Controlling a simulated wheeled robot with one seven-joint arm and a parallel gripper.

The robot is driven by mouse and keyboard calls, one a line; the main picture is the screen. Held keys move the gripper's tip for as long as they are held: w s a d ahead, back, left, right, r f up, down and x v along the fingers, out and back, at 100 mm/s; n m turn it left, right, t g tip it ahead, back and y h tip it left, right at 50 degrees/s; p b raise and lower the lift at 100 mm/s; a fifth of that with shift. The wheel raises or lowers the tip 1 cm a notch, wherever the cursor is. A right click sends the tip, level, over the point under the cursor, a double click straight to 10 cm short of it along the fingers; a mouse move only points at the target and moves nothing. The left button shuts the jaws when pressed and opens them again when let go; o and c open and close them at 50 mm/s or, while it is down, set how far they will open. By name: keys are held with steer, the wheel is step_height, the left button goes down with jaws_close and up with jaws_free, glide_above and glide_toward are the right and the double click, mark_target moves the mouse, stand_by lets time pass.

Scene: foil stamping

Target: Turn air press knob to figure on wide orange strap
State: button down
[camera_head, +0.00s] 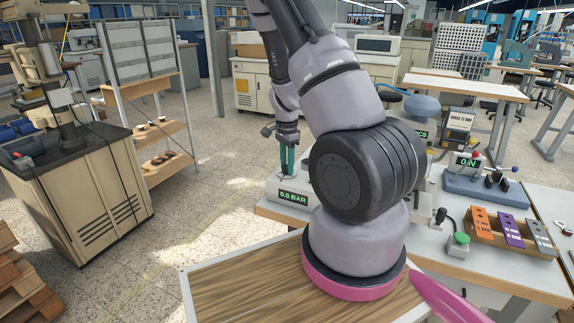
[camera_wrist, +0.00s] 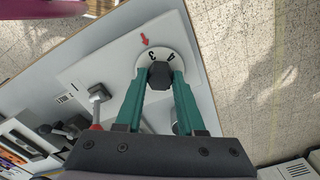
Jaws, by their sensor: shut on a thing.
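In the wrist view, the black air press knob (camera_wrist: 160,75) sits on a round white dial (camera_wrist: 145,58) with figures that look like 3 and 4. A red arrow (camera_wrist: 144,40) on the light plate points at the dial's edge, nearer the 3. My gripper (camera_wrist: 160,83) has its teal fingers shut on the knob, one on each side. In the head view, my gripper (camera_head: 287,160) reaches down behind the "BAR" display (camera_head: 293,197), which seems to read 0.8; the knob is hidden there. An orange strap piece (camera_head: 481,223) lies in a wooden holder at right; its print is too small to read surely.
Purple (camera_head: 511,229) and grey (camera_head: 540,236) strap pieces lie beside the orange one. A green button box (camera_head: 459,243) and a blue-based device with a display (camera_head: 468,162) stand on the same bench. My arm hides the bench's middle.

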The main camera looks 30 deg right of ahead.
steer(key=c, duration=0.5)
jaws_free()
step_height(320, 180, up, 11)
steer(key=shift+f, duration=0.1)
stand_by(0.4)
steer(key=s+a+r+n+t+y, duration=0.1)
steer(key=s+a+r+n+t, duration=0.2)
steer(key=r, duration=0.6)
steer(key=s+a+r+n+y, duration=0.2)
steer(key=s+a+r+n, duration=0.15)
steer(key=a+r, duration=0.4)
steer(key=s+r+n+t, duration=0.1)
steer(key=s+r+n, duration=0.1)
steer(key=s+r, duration=0.1)
steer(key=s+a+r+n+t, duration=0.1)
steer(key=s+r+n, duration=0.1)
steer(key=s+r, duration=0.2)
steer(key=s+a+r+n+t+h, duration=0.1)
steer(key=s+r+n+t, duration=0.1)
steer(key=s, duration=0.4)
steer(key=shift+s+a+r, duration=0.1)
steer(key=shift+a+r, duration=0.05)
steer(key=shift+r, duration=0.3)
steer(key=shift+s+a+r, duration=0.1)
steer(key=shift+r, duration=0.35)
